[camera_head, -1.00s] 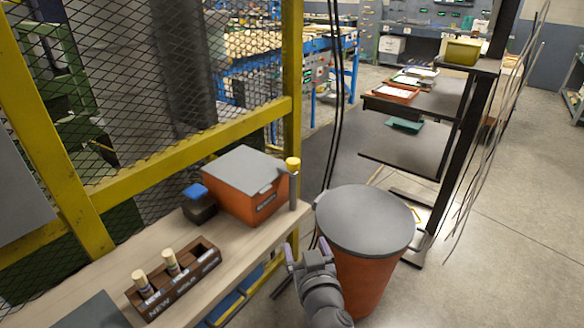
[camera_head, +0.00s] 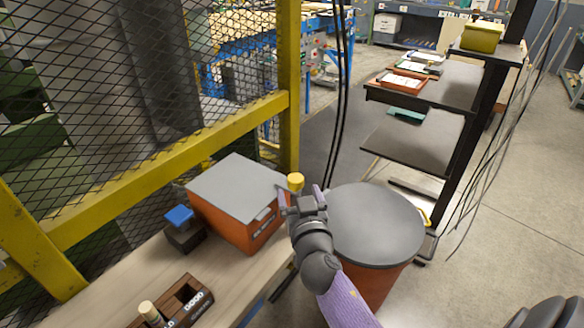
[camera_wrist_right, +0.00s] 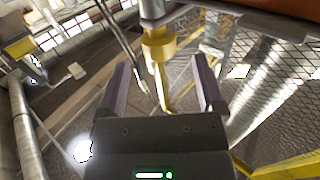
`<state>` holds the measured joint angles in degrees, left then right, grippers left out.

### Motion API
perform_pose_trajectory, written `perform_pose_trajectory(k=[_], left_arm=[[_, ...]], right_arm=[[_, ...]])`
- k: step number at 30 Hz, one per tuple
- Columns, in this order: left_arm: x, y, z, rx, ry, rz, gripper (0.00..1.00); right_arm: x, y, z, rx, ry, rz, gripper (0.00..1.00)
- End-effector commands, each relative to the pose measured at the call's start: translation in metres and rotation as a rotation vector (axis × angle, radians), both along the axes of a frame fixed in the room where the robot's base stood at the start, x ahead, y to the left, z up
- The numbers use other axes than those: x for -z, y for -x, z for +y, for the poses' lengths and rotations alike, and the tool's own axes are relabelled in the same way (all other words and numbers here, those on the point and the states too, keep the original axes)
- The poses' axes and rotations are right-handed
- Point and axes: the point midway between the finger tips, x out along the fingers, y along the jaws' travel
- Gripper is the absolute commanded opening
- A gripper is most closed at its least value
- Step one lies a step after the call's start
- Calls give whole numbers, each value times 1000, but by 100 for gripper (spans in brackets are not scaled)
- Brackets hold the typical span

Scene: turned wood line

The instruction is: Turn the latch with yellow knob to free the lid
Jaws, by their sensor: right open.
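An orange box (camera_head: 222,216) with a flat grey lid (camera_head: 238,184) sits at the end of the wooden bench. The latch's yellow knob (camera_head: 295,181) stands at the box's right corner; most of the latch below it is hidden by my gripper. My right gripper (camera_head: 300,193) is open and empty, its fingers on either side of the knob as seen from the head. In the right wrist view the yellow knob (camera_wrist_right: 158,45) shows just beyond and between the open fingertips (camera_wrist_right: 160,64); I cannot tell any contact. The lid lies flat on the box. My left gripper is out of view.
A blue-topped dark block (camera_head: 184,232) and a wooden rack (camera_head: 190,302) stand on the bench (camera_head: 230,290). A large orange bin with a grey lid (camera_head: 380,225) stands close right of my right arm. A yellow-framed mesh fence (camera_head: 160,165) runs behind the bench.

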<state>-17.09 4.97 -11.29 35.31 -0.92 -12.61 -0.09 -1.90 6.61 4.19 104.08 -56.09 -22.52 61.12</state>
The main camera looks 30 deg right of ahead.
Motion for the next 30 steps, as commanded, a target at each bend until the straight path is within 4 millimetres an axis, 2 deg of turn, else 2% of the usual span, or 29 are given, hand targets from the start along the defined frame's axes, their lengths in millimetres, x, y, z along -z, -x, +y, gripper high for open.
perform_pose_trajectory(k=[3, 9, 13, 20, 30], left_arm=[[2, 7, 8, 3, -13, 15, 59], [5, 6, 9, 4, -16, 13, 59], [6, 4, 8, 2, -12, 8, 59], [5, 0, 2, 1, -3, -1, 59], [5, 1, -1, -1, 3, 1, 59]], right_arm=[[0, -26, -11, 1, 3, -1, 87], [1, -55, -23, 1, -1, 0, 87], [0, -61, -26, 2, 0, 1, 87], [0, -62, -26, 1, -1, 1, 87], [0, -62, -26, 1, -1, 1, 15]])
